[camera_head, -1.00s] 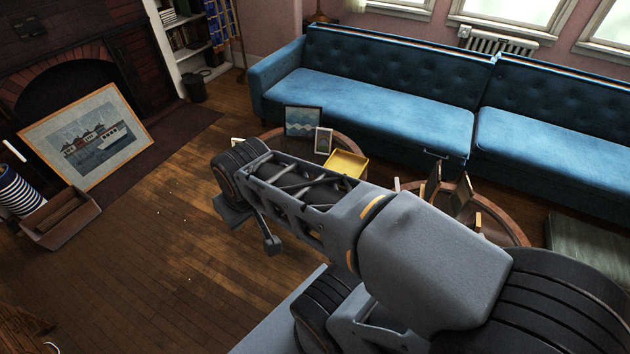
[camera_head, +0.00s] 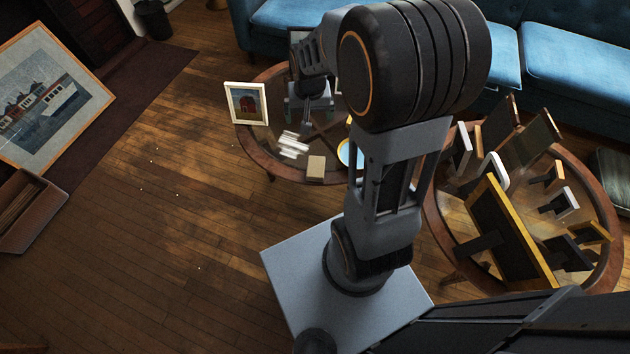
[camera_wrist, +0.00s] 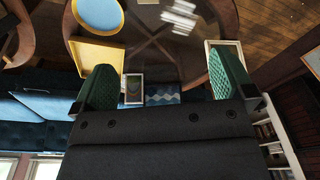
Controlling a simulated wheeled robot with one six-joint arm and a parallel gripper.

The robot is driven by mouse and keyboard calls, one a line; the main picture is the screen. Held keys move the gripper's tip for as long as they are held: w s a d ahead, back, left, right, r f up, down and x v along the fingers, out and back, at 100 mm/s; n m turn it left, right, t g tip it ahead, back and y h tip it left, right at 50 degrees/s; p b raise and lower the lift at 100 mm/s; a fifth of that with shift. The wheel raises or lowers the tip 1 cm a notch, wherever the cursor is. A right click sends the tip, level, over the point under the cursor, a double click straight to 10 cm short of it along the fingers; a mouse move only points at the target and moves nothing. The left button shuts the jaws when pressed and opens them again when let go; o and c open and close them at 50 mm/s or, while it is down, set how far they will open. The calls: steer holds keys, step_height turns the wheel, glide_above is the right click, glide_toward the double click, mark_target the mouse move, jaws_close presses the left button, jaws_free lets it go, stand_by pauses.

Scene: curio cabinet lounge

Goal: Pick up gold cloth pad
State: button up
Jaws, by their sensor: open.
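A small flat tan-gold piece (camera_head: 316,168), which looks like the gold cloth pad, lies near the front edge of the left round table (camera_head: 262,160) in the head view. In the wrist view only a sliver of it (camera_wrist: 148,2) shows at the top edge. My gripper (camera_wrist: 160,62) is open and empty above the table, its two green-padded fingers spread wide. In the head view my gripper (camera_head: 305,112) is partly hidden by my arm, over the table behind the pad.
White stacked pieces (camera_head: 292,145) lie beside the pad. A framed barn picture (camera_head: 247,104) stands at the table's left. The right round table (camera_head: 440,222) is crowded with frames.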

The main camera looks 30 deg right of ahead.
steer(key=m+g+b, duration=0.1)
steer(key=m+b, duration=0.1)
steer(key=b, duration=0.6)
glide_toward(316, 166)
step_height(316, 166, down, 5)
steer(key=b, duration=0.3)
steer(key=shift+d+r, duration=0.15)
steer(key=shift+f+b, duration=1.6)
steer(key=shift+f, duration=1.3)
steer(key=c, duration=1)
steer(key=shift+r, duration=0.15)
